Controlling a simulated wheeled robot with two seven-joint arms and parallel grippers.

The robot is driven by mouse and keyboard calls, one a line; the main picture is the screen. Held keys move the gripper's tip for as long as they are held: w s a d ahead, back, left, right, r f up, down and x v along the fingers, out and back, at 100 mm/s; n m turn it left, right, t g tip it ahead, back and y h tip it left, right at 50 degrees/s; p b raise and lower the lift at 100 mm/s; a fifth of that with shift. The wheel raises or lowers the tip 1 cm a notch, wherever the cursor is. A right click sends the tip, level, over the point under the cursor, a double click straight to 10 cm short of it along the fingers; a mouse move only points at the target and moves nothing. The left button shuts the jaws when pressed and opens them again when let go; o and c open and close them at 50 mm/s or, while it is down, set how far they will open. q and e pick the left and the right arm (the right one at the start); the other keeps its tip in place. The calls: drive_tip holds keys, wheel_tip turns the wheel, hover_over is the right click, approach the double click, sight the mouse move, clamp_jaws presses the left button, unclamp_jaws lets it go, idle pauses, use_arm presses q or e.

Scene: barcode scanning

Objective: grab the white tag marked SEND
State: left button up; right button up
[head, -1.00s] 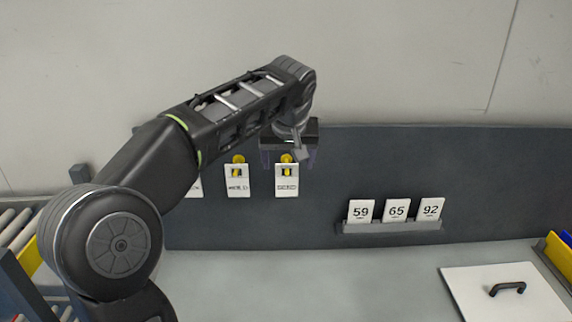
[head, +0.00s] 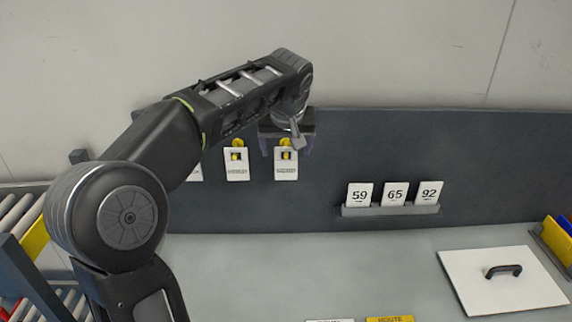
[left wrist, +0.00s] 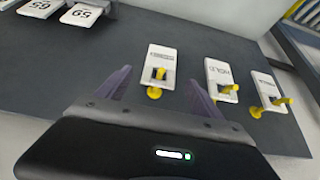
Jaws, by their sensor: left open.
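The white SEND tag (head: 286,165) hangs from a yellow peg on the dark grey wall panel, the rightmost tag of its row in the head view. Its lettering is blurred now. It also shows in the left wrist view (left wrist: 162,62), between the two finger lines. My left gripper (head: 285,150) is open and empty, its fingers at either side of the tag's top and peg in the head view. In the left wrist view the open fingers (left wrist: 157,88) point toward the tag; contact is not visible. My right gripper is not in view.
The HOLD tag (head: 237,167) hangs just left, with another tag (head: 196,173) partly behind my arm. Number cards 59, 65 and 92 stand in a ledge (head: 391,210) to the right. A white lid with a black handle (head: 503,271) lies on the table. Rollers (head: 22,215) are at left.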

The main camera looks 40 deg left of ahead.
sight(286, 152)
use_arm(q)
drive_tip(key=p+x, duration=0.1)
drive_tip(key=x, duration=0.3)
drive_tip(key=shift+w+a, duration=0.15)
drive_tip(key=shift+w, duration=0.05)
drive_tip(key=shift+w+a+f, duration=0.1)
drive_tip(key=shift+w+f, duration=0.05)
drive_tip(key=shift+f, duration=0.25)
drive_tip(key=c, duration=1.4)
drive_tip(key=shift+r+p, duration=0.3)
drive_tip(key=shift+p, duration=0.1)
